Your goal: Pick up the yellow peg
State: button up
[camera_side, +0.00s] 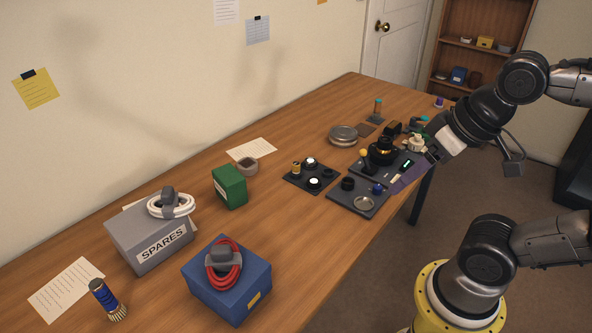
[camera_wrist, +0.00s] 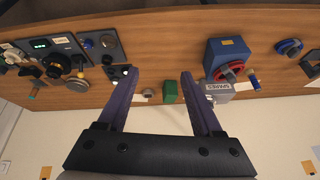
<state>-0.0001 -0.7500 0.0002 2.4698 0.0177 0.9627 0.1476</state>
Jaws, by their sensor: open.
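A small yellow rounded top (camera_side: 363,153), likely the yellow peg, stands up beside the black lens body (camera_side: 381,151) in the side view. I cannot make out its lower part clearly. In the wrist view the lens body (camera_wrist: 61,63) is at the left, and I cannot pick out the peg with certainty. My gripper (camera_side: 408,177) is over the table's front edge, to the right of the peg. In the wrist view my gripper (camera_wrist: 157,76) has its two purple fingers wide apart, with nothing between them.
Dark trays with small parts lie near the lens, including one tray (camera_side: 290,181) and another with a silver ring (camera_side: 364,203). A round metal tin (camera_side: 343,135) is behind. A green box (camera_side: 229,187), grey SPARES box (camera_side: 130,235) and blue box (camera_side: 212,291) stand left.

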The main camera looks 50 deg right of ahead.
jog(key=w+a+r+m, duration=0.1)
jog(key=w+r+m, duration=0.35)
jog(key=r, duration=0.35)
jog(key=w+d+r+m+g+y, duration=0.1)
jog(key=w+r+m, duration=0.3)
jog(key=w, duration=0.7)
jog(key=m+g+y, duration=0.3)
jog(key=m+g, duration=0.1)
jog(key=m, duration=0.3)
send_over(296, 163)
jog(key=w+d, duration=0.1)
jog(key=d, duration=0.1)
notch_tip(296, 163, down, 18)
jog(key=shift+m, duration=0.35)
jog(key=f, duration=1.4)
jog(key=shift+s, duration=0.35)
jog(key=shift+s+x, duration=0.1)
jog(key=shift+x, duration=1.2)
jog(key=shift+s+x, duration=0.15)
jog(key=shift+x, duration=1.1)
jog(key=shift+a+r, duration=0.1)
jog(key=shift+a, duration=0.05)
grip_shut()
